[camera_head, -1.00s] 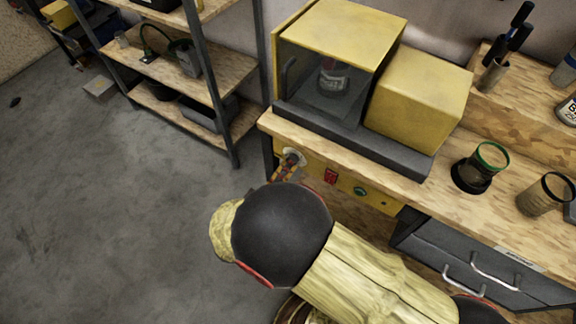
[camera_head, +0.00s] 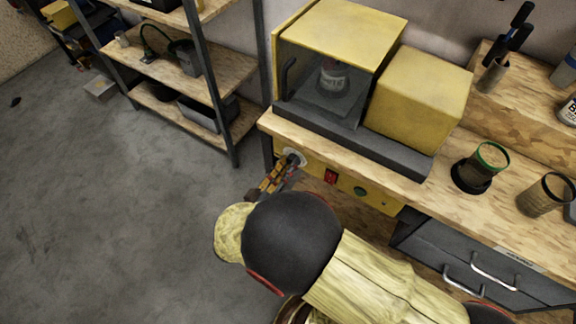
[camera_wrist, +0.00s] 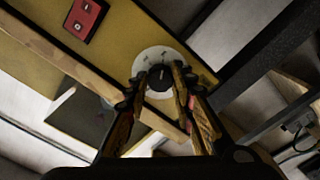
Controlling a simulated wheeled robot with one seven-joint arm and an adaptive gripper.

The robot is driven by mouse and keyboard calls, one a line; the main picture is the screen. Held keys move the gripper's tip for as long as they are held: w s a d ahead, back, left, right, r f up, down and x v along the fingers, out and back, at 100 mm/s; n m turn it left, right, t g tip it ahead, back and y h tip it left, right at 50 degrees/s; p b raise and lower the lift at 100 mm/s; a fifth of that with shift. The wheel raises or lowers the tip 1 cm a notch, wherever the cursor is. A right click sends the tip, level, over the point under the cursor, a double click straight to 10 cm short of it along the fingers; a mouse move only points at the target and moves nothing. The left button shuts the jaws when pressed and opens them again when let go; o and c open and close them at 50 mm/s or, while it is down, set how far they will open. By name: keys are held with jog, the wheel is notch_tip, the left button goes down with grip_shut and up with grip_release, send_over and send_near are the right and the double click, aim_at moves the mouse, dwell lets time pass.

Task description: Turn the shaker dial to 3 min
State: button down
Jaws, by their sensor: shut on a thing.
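The shaker dial is a black knob (camera_wrist: 160,77) on a round white scale plate (camera_wrist: 151,59), set in the yellow front panel (camera_wrist: 112,55). In the wrist view my gripper (camera_wrist: 160,73) has its fingertips on both sides of the knob, shut on it. The scale's markings are too small to read. In the head view the white plate (camera_head: 294,157) shows at the panel's left end, and my gripper (camera_head: 284,168) reaches it from below left, hiding the knob. The shaker (camera_head: 340,30) is a yellow box with a clear front and a bottle (camera_head: 333,76) inside.
A red switch (camera_head: 331,176) and a green button (camera_head: 360,191) sit right of the dial. A green-rimmed cup (camera_head: 490,157) and another cup (camera_head: 546,194) stand on the wooden bench (camera_head: 455,205). A shelf rack (camera_head: 190,80) is at left.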

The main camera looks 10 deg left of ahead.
jog(key=shift+f, duration=0.15)
jog(key=c, duration=1.5)
grip_release()
jog(key=v, duration=1.2)
